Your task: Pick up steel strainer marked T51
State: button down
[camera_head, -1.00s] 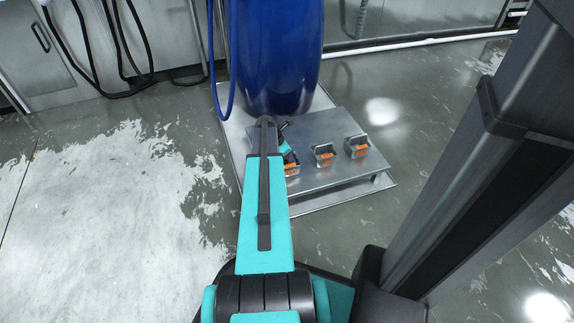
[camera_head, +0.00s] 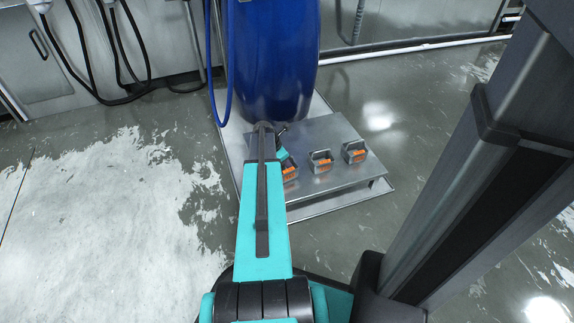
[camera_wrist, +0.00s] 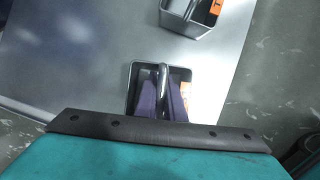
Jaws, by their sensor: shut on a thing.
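Three steel strainers with orange labels stand in a row on a low steel platform (camera_head: 330,132). In the head view, my arm reaches the nearest left strainer (camera_head: 290,173) and partly hides it; the middle strainer (camera_head: 321,162) and right strainer (camera_head: 354,152) stand clear. In the wrist view, my gripper (camera_wrist: 161,98) is shut on the upright handle of a square strainer (camera_wrist: 134,78), with purplish fingers on either side of it. That strainer's orange label is partly hidden and its marking cannot be read. Another strainer (camera_wrist: 172,22) shows at the top edge, its label cut off after a "T".
A tall blue barrel (camera_head: 275,70) stands behind the platform, with a blue hose beside it. Dark hoses (camera_head: 95,60) hang at the left wall. The wet, patchy floor (camera_head: 100,200) is open to the left.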

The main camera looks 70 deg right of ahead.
jog(key=shift+r+p, duration=0.45)
jog(key=shift+r, duration=0.4)
notch_tip(320, 180, up, 2)
jog(key=shift+p, duration=0.65)
jog(key=s+a+p, duration=0.2)
jog(key=a, duration=0.5)
jog(key=s+a+p, duration=0.2)
jog(key=s+a, duration=0.1)
jog(key=a, duration=0.5)
jog(key=shift+s+r, duration=0.25)
jog(key=shift+r, duration=0.2)
jog(key=shift+w, duration=0.1)
